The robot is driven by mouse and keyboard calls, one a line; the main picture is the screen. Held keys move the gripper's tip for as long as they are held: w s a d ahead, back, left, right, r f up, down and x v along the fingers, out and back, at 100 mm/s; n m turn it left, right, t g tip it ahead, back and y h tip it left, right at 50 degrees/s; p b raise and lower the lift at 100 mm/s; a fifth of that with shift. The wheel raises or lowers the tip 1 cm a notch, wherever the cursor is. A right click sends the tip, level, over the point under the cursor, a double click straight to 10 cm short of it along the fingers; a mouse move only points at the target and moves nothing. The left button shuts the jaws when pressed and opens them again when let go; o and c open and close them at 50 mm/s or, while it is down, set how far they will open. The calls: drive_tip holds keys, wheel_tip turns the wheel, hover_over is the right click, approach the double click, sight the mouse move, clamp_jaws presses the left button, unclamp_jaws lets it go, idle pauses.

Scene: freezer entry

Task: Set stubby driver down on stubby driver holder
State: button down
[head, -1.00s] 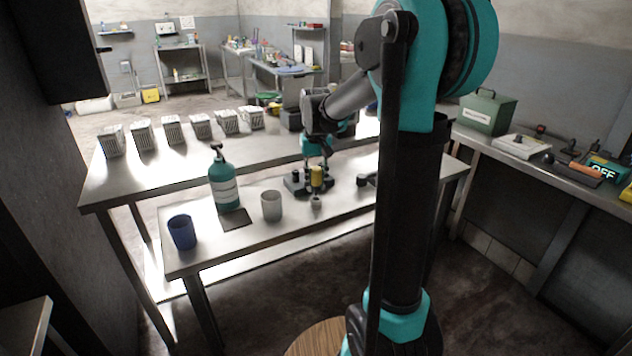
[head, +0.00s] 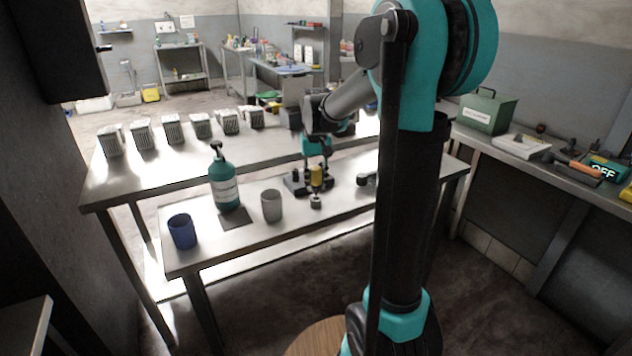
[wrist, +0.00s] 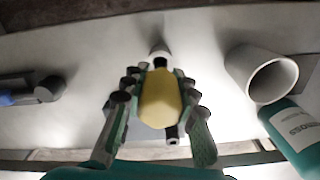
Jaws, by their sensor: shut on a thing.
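The stubby driver, with a yellow handle (head: 316,177), is upright between the fingers of my gripper (head: 314,183) over the front table. In the wrist view the handle (wrist: 160,98) sits between both fingers of my gripper (wrist: 159,100), which is shut on it. A small round grey piece (head: 316,202), which looks like the stubby driver holder, stands directly below the driver in the head view. It shows pale at the top of the wrist view (wrist: 160,49). I cannot tell whether the driver touches it. The driver's tip is not clear.
A grey cup (head: 271,206), a teal bottle (head: 225,190) and a blue cup (head: 182,232) stand left of my gripper. A black tool (head: 366,180) lies to the right. The front table's edge is close.

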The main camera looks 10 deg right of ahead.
sight(316, 192)
drive_tip(key=shift+f, duration=1.7)
drive_tip(key=c, duration=1.1)
unclamp_jaws()
drive_tip(key=shift+r, duration=0.1)
wheel_tip(316, 192, up, 12)
drive_tip(key=shift+f, duration=0.1)
drive_tip(key=s+d+f+t, duration=0.2)
drive_tip(key=s+f, duration=0.8)
drive_tip(key=s, duration=0.1)
drive_tip(key=s+d+f+t, duration=0.2)
drive_tip(key=s+f, duration=0.8)
drive_tip(key=s, duration=0.1)
drive_tip(key=shift+f, duration=0.2)
